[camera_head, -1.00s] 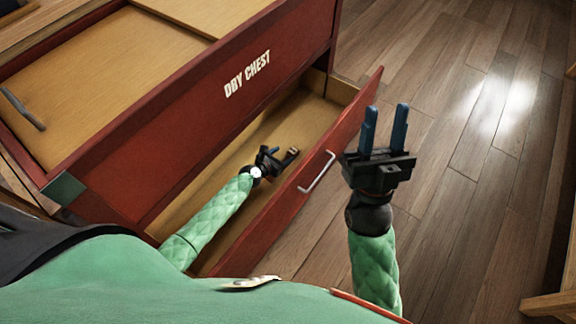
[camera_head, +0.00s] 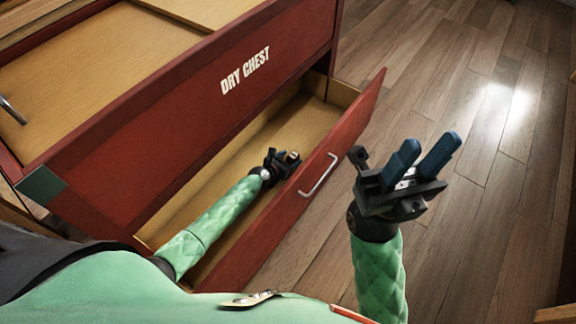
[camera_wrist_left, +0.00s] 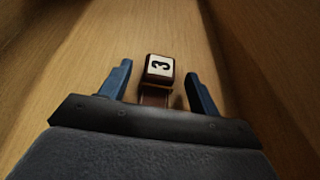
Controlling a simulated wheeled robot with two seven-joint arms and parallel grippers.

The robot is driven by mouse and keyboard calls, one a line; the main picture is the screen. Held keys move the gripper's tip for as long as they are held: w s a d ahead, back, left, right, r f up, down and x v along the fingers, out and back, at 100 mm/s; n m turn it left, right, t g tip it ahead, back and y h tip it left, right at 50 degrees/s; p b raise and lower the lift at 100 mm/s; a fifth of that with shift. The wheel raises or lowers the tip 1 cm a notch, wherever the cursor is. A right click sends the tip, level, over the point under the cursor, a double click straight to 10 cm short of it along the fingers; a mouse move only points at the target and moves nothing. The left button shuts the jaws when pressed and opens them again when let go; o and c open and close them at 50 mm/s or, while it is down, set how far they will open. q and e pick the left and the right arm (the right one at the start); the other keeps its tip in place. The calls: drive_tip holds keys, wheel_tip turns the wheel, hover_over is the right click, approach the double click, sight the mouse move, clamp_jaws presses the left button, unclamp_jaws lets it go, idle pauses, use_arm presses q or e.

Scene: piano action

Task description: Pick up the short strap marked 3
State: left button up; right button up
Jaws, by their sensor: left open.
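The short strap marked 3 (camera_wrist_left: 158,68) lies on the drawer floor in the left wrist view. It has a white end with a black 3 and a brown band that runs back under my gripper. My left gripper (camera_head: 283,157) is inside the open drawer, open, with one blue finger on each side of the strap's marked end and gaps showing on both sides. In the head view the strap's light end (camera_head: 292,156) shows small at the fingers. My right gripper (camera_head: 430,146) is open and empty, in front of the drawer over the floor.
The open drawer (camera_head: 345,130) of the red dry chest (camera_head: 180,110) has a front panel with a metal handle (camera_head: 318,174), close to my right gripper. The drawer's wooden floor around the strap looks bare. The wooden floor (camera_head: 500,180) to the right is clear.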

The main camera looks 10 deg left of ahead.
use_arm(q)
drive_tip(key=shift+b+x, duration=0.3)
drive_tip(key=shift+x, duration=0.85)
drive_tip(key=c, duration=1.1)
drive_tip(key=shift+r, duration=0.1)
